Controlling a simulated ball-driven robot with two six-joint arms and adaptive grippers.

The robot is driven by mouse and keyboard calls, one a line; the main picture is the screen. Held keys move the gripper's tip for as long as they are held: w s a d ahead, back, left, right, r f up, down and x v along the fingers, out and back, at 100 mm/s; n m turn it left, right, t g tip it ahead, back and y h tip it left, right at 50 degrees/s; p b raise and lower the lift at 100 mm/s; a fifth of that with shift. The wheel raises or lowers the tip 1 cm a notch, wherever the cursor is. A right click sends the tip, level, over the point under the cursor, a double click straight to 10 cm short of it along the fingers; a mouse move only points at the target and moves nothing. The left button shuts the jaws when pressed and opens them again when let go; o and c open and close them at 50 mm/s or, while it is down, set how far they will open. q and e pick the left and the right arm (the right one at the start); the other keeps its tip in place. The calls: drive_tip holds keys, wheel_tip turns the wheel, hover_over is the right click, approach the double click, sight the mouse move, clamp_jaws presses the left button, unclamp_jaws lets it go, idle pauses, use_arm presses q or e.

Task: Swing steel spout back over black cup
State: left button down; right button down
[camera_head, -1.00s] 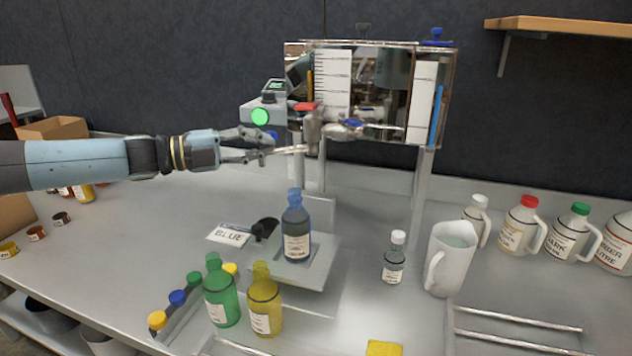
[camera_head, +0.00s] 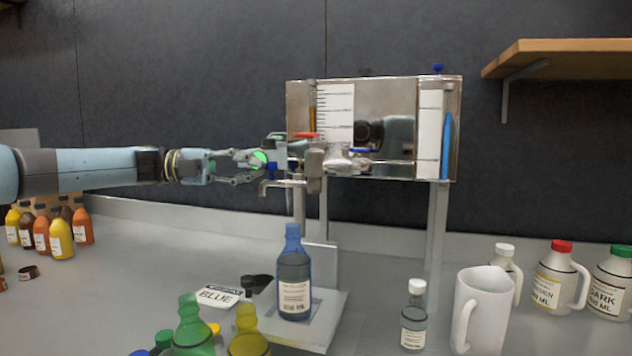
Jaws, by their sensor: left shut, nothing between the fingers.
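The steel spout (camera_head: 285,183) sticks out to the left from the valve under the steel tank (camera_head: 390,125), its tip bent down. My left gripper (camera_head: 252,170) is shut and empty, just left of and slightly above the spout tip; contact is unclear. My right gripper is not in view.
A red handle (camera_head: 306,136) and a blue handle (camera_head: 361,151) sit at the valves. Green (camera_head: 192,328) and yellow (camera_head: 249,333) bottles stand in front. A small clear bottle (camera_head: 414,318) and a white pitcher (camera_head: 484,308) stand at the right. The bench at left centre is clear.

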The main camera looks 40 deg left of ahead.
use_arm(q)
drive_tip(key=shift+w+a, duration=0.3)
drive_tip(key=shift+w, duration=0.05)
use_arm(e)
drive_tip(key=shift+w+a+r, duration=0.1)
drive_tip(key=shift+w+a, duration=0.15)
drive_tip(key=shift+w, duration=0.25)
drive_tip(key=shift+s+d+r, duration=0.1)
